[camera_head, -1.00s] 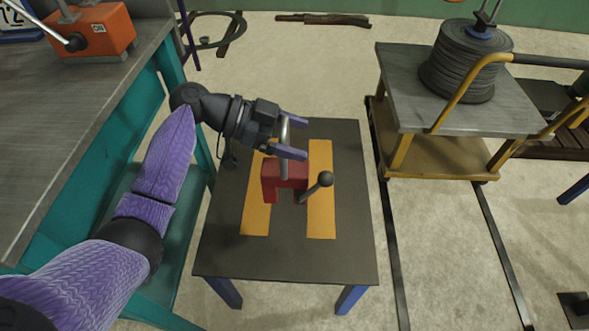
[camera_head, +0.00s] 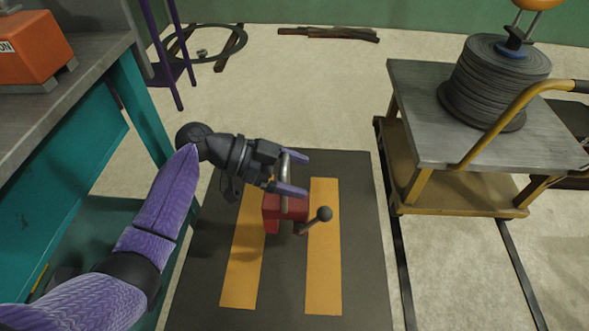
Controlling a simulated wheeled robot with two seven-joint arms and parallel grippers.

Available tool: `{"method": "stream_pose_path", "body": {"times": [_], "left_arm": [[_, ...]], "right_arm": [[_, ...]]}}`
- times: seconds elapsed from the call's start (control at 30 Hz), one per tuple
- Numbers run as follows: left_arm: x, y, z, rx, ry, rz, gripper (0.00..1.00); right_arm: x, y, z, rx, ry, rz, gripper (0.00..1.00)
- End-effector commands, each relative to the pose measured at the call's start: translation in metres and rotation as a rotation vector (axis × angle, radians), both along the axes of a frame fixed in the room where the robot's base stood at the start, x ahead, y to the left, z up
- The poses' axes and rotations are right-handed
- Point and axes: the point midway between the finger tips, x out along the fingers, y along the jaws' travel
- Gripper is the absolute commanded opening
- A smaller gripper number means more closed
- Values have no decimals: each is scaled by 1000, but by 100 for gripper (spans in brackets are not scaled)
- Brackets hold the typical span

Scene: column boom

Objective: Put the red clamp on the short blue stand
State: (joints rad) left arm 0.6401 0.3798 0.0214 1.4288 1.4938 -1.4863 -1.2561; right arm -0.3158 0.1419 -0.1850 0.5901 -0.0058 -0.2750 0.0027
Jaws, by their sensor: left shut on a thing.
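The red clamp (camera_head: 272,210) has an upright silver bar on top and a dark lever with a black ball to its right. My left gripper (camera_head: 298,173) is shut on the silver bar and holds the clamp upright. The short stand (camera_head: 286,285) has a dark top with two yellow stripes, and its blue legs are out of view now. The clamp is over the far half of the top, between the stripes and overlapping them in the picture. I cannot tell whether its feet touch the top. My right gripper is not in view.
A teal workbench (camera_head: 75,160) with an orange box (camera_head: 35,52) stands at the left, close to my arm. A yellow cart (camera_head: 415,112) with a cable reel (camera_head: 490,85) stands at the right, beside a dark floor rail (camera_head: 400,265). Open floor lies beyond the stand.

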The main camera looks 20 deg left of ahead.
Motion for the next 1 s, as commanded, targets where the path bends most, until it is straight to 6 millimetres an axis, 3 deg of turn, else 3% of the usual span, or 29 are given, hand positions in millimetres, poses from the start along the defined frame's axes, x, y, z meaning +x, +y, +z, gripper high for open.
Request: {"method": "stream_pose_path", "body": {"times": [0.23, 0.57, 0.6, 0.87, 1.0], "left_arm": [[0, 0, -44, -3, 1, 1, 0], [0, 0, -43, -2, -4, 1, 0], [0, 0, -44, 0, -1, 0, 97], [0, 0, -41, 0, -2, 0, 100], [-6, 23, -28, 3, -3, 4, 100]], "right_arm": [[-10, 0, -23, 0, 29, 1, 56], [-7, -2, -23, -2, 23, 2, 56], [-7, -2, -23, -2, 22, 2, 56], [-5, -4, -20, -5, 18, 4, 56], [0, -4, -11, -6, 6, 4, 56]]}}
